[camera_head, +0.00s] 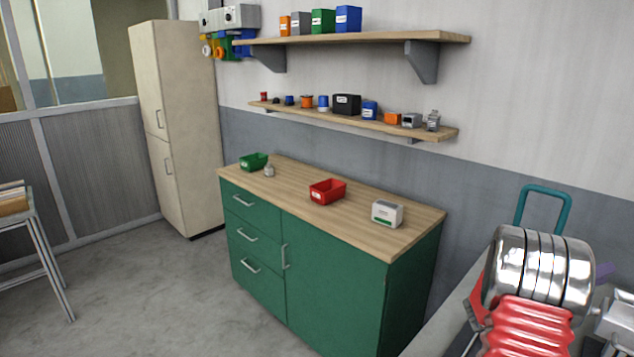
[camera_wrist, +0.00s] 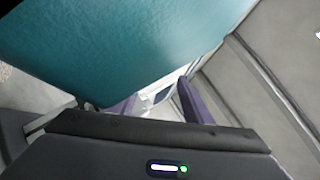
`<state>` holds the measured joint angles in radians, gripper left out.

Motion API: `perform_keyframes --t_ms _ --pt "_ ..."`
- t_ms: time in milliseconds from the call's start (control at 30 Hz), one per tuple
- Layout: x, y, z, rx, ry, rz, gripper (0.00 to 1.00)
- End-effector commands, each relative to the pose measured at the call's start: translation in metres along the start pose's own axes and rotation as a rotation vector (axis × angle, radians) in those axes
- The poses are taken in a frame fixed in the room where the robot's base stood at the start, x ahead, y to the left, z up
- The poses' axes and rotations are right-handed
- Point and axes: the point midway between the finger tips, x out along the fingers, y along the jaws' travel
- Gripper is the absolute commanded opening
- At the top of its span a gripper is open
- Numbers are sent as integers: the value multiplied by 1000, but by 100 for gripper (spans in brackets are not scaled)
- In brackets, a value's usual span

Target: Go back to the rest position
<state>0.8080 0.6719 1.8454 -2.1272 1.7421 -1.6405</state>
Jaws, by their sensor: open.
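My gripper (camera_wrist: 156,100) shows in the wrist view as two purple fingers, apart, with no object visible between them. A large teal surface (camera_wrist: 140,45) fills the upper left of that view, close to the camera, and partly covers the left finger. In the head view, parts of my own body with ribbed metal and red bellows are folded at the lower right. A small purple part shows at their right edge, but the fingers are not clear there. My gripper is away from the green cabinet (camera_head: 330,285) and the things on its wooden top.
On the cabinet top stand a green bin (camera_head: 254,161), a small grey object (camera_head: 269,171), a red bin (camera_head: 327,191) and a white box (camera_head: 387,213). Two wall shelves (camera_head: 360,38) hold small boxes. A beige locker (camera_head: 178,130) stands behind. Grey floor (camera_head: 150,300) lies open at left.

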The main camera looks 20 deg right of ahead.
Motion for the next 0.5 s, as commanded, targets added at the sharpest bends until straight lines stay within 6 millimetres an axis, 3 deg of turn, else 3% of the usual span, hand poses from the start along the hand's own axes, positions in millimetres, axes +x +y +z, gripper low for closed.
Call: perform_keyframes --t_ms 233,500 --pt "-3 -8 0 40 25 17 46" --pt "-20 -38 -3 216 142 85 46"
